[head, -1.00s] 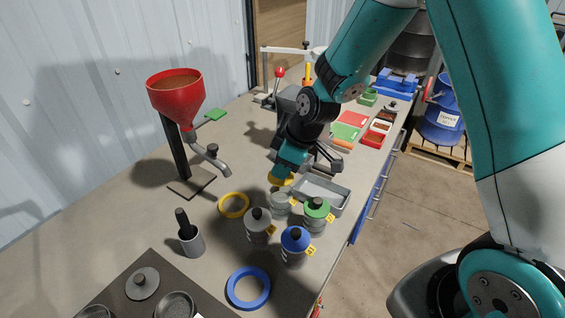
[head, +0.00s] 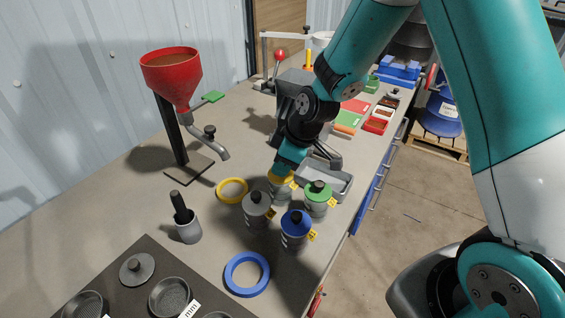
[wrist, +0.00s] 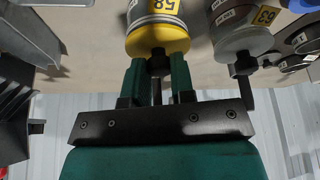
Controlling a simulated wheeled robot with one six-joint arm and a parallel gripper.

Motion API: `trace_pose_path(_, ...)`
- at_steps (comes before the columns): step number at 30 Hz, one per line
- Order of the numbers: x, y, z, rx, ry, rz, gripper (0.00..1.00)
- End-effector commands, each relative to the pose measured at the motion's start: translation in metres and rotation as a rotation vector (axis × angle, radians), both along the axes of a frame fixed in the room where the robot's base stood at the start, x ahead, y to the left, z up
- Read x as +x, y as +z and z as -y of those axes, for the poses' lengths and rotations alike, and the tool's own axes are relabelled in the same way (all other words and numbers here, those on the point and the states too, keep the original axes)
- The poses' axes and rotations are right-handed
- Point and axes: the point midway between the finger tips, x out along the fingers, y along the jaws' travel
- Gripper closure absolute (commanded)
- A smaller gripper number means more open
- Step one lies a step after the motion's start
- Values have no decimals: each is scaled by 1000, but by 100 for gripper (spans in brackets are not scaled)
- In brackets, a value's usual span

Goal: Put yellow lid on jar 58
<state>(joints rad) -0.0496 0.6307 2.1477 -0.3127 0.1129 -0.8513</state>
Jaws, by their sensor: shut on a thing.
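The yellow lid (wrist: 158,42) is between the fingers of my gripper (wrist: 158,70), which is shut on the lid's dark knob. The lid sits at the mouth of jar 58 (wrist: 155,18) in the wrist view, in line with it and looking in contact. Whether it is fully seated cannot be told. In the head view the yellow lid (head: 281,178) shows under my gripper (head: 284,170), on top of a clear grey jar (head: 279,195). The knob is mostly hidden there by the fingers.
Close around stand a grey-lidded jar (head: 256,212), a green-lidded jar (head: 317,198) and a blue-lidded jar (head: 295,230). A grey tray (head: 338,182) lies behind. A yellow ring (head: 232,190) and a blue ring (head: 247,274) lie on the bench. A red funnel (head: 172,78) stands left.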

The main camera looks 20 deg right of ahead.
Motion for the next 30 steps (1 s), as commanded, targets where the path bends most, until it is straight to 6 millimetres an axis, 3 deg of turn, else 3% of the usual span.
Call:
trace_pose_path(14, -1, 0, 1, 0, 0, 0, 99)
trace_pose_path(15, -1, 0, 1, 0, 0, 0, 68)
trace_pose_path(18, -1, 0, 1, 0, 0, 0, 47)
trace_pose_path(30, -2, 9, 4, 1, -1, 3, 47)
